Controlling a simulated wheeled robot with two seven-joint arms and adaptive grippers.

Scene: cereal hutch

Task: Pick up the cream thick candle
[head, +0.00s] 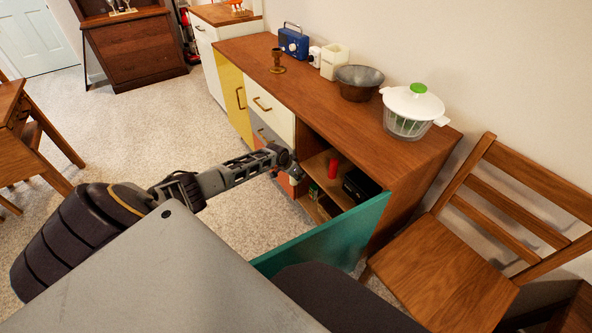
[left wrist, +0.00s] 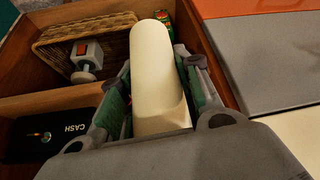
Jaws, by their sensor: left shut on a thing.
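The cream thick candle (left wrist: 152,70) is a smooth, pale, rounded cylinder in the left wrist view. My left gripper (left wrist: 158,95) has a finger on each side of it and is shut on it; the candle's near end is down between the fingers. In the head view my left gripper (head: 294,172) is at the front of the open cabinet compartment. I cannot make out the candle there. My right gripper is not in view.
The open teal door (head: 325,240) stands out in front of the cabinet. Inside are a red cylinder (head: 332,168), a black cash box (left wrist: 45,135) and a wicker basket (left wrist: 75,45). A wooden chair (head: 440,270) stands to the right. A salad spinner (head: 408,112) stands on top.

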